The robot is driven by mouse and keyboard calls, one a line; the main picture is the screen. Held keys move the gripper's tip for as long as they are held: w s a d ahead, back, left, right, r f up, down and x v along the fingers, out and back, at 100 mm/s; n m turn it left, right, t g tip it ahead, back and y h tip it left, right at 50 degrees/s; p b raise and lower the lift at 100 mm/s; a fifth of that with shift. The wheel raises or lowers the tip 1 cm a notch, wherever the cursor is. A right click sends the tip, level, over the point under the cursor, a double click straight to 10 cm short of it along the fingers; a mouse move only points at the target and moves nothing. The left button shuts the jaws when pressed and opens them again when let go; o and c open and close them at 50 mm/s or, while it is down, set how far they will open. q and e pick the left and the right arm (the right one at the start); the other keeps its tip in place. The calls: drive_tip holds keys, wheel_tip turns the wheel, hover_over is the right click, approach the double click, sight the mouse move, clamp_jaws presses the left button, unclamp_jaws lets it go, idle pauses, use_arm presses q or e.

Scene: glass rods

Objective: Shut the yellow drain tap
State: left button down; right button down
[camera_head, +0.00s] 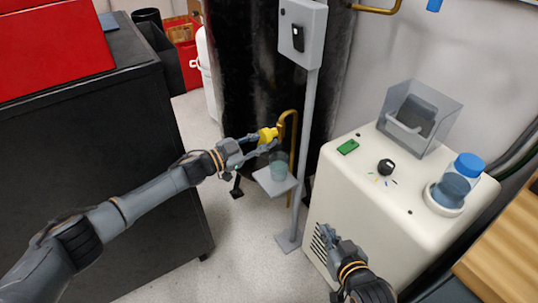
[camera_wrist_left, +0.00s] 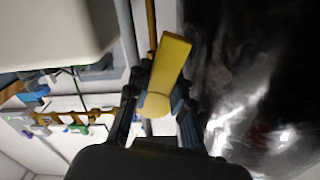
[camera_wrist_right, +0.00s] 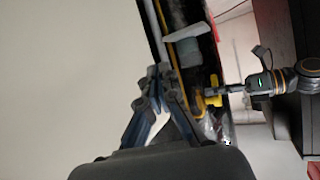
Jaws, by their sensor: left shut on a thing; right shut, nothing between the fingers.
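The yellow drain tap (camera_head: 268,134) sits by a brass pipe (camera_head: 290,122) beside the grey post. My left gripper (camera_head: 256,142) is shut on the tap's yellow handle, which fills the space between its fingers in the left wrist view (camera_wrist_left: 165,75). A clear beaker (camera_head: 279,168) stands on a small grey shelf (camera_head: 272,184) just below the tap. My right gripper (camera_head: 326,234) is shut and empty, in front of the cream machine. In the right wrist view its fingertips (camera_wrist_right: 158,70) meet, with the yellow tap (camera_wrist_right: 213,97) farther off.
The cream machine (camera_head: 345,205) stands at the right with a clear bin, a black knob (camera_head: 386,167) and a blue-capped bottle (camera_head: 457,180) on it. A grey post (camera_head: 306,130) carries a switch box (camera_head: 302,32). A black cabinet (camera_head: 90,150) fills the left. Floor (camera_head: 245,235) between is clear.

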drive_tip(key=w+a+r+n+t+y, duration=0.2)
drive_tip(key=w+a+r+y, duration=0.1)
drive_tip(key=w+a, duration=0.5)
drive_tip(key=w+a+r+n+t+y, duration=0.2)
drive_tip(key=w+a+y, duration=0.4)
drive_tip(key=w, duration=0.6)
drive_tip(key=shift+a+r+t+y, duration=0.3)
drive_tip(key=shift+a+r+t, duration=0.4)
drive_tip(key=shift+a, duration=0.15)
